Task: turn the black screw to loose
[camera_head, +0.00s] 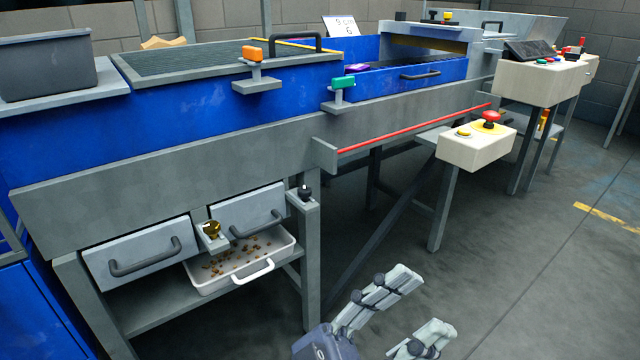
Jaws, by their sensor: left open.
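The black screw (305,193) is a small dark knob on a grey bracket at the right end of the drawers, on the front of the blue and grey machine. My left gripper (427,304) is at the bottom centre, low over the floor. Its two grey fingers are spread apart with nothing between them. It is to the right of and nearer than the black screw, well apart from it. My right gripper is not in view.
A gold knob (211,230) sits between two grey drawers with handles. Below, a white tray (284,262) holds brown bits. A red bar (415,129) runs along the machine's side. A button box (474,151) stands on a post at right. The floor at right is clear.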

